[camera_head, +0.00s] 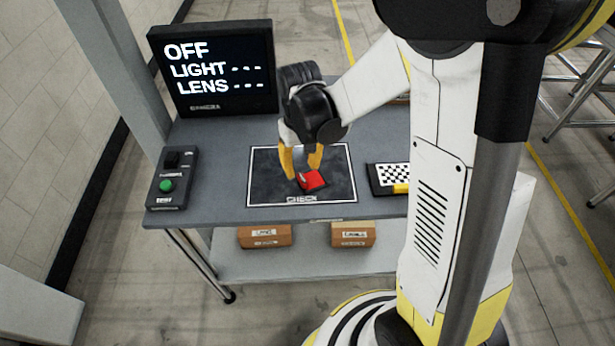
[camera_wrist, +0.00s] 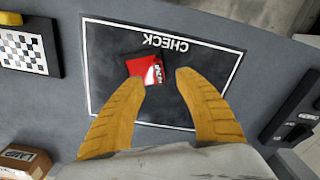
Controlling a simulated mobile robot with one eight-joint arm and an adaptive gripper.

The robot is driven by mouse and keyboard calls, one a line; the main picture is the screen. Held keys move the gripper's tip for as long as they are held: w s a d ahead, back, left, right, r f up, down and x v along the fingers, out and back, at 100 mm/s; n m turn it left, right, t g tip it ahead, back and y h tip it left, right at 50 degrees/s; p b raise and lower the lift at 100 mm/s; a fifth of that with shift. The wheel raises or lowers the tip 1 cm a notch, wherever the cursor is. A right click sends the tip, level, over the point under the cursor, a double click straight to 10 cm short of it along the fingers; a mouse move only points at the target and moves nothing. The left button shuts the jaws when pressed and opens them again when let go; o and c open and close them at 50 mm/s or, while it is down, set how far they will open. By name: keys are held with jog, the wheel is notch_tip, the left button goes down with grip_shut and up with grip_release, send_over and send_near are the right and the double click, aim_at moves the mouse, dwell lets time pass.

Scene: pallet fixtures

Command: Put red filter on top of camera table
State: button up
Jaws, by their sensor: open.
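The red filter (camera_head: 312,181) is a small red block lying on the dark, white-framed CHECK mat (camera_head: 267,190) of the grey camera table (camera_head: 225,140). In the wrist view the red filter (camera_wrist: 143,67) shows a label on one side and lies on the CHECK mat (camera_wrist: 110,45). My gripper (camera_head: 302,172) is above the mat with its yellow fingers pointing down by the filter. In the wrist view my gripper (camera_wrist: 163,80) has its fingers spread apart. The filter is just beyond the fingertips, nearer the left one. Contact cannot be told.
A screen (camera_head: 215,68) reading OFF, LIGHT, LENS stands at the back left. A control box (camera_head: 172,180) with a green button is at the left edge. A checkerboard plate (camera_head: 392,176) is right of the mat. Cardboard boxes (camera_head: 265,236) sit on the lower shelf.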

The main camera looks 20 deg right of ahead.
aim_at(302, 178)
notch_tip(302, 178, down, 6)
jog(key=shift+w+d+r+b, duration=0.1)
jog(key=shift+w+r+b, duration=0.05)
jog(key=shift+b, duration=0.95)
grip_shut()
